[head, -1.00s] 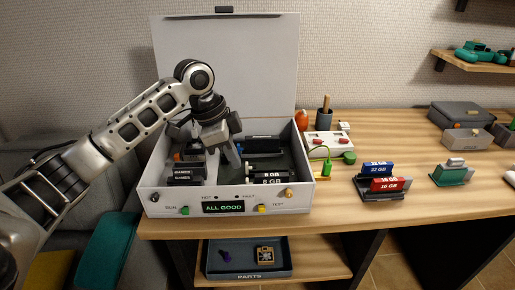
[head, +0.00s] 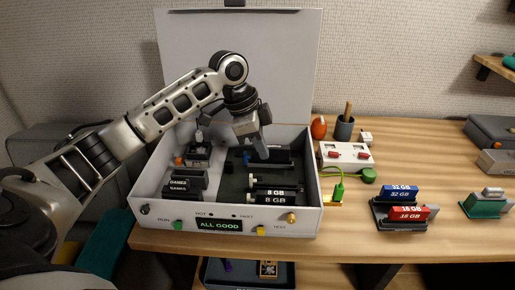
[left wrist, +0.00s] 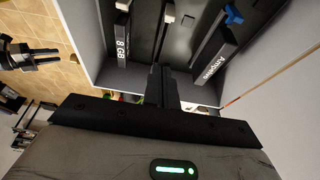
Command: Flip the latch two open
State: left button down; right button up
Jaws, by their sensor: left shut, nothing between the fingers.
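An open white computer case (head: 150,212) stands on the desk with its lid up. My left gripper (head: 262,153) points down into the case near that slot, shut and empty. In the left wrist view its fingers (left wrist: 163,88) are together, between an 8 GB stick (left wrist: 121,40) and an Ampere card (left wrist: 213,60) with a blue latch (left wrist: 233,15). I cannot tell which latch is two.
The front panel screen (head: 219,226) reads ALL GOOD. Black GAMES blocks (head: 182,182) fill the case's left part. Right of the case are a white switch box (head: 345,156), a holder with blue and red sticks (head: 402,200) and a green item (head: 485,206).

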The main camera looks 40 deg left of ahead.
aim_at(255, 180)
pick_arm(q)
jog(key=x, duration=0.7)
jog(key=shift+d+f, duration=0.15)
jog(key=shift+f, duration=0.1)
jog(key=shift+s+a+f+p, duration=0.1)
jog(key=shift+s+a+p, duration=0.35)
jog(key=shift+a, duration=0.4)
jog(key=shift+s+a+p, duration=0.35)
jog(key=shift+s+a, duration=0.15)
jog(key=shift+a, duration=0.35)
